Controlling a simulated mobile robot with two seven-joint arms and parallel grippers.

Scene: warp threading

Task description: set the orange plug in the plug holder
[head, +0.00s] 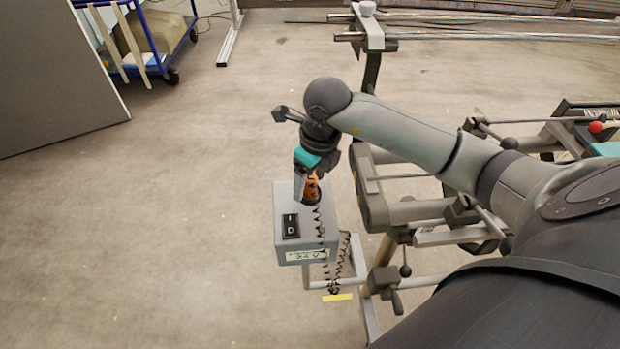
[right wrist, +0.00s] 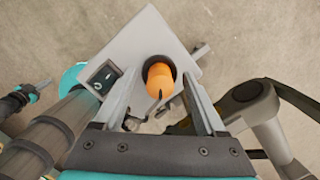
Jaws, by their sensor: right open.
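The orange plug (right wrist: 159,78) stands at a dark round opening on top of a grey box (right wrist: 148,38). This opening looks like the plug holder; how deep the plug sits in it I cannot tell. In the head view the orange plug (head: 312,187) is partly hidden by my gripper, and a black coiled cord (head: 321,235) hangs below it. My right gripper (right wrist: 160,85) is open, with one finger on each side of the plug and gaps visible. In the head view my right gripper (head: 307,193) is over the box.
The grey box has a black switch (head: 291,226) and a label on its front. A frame with bars and knobs (head: 405,215) stands to the right. A blue cart (head: 150,45) is at the far upper left. The floor left of the box is clear.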

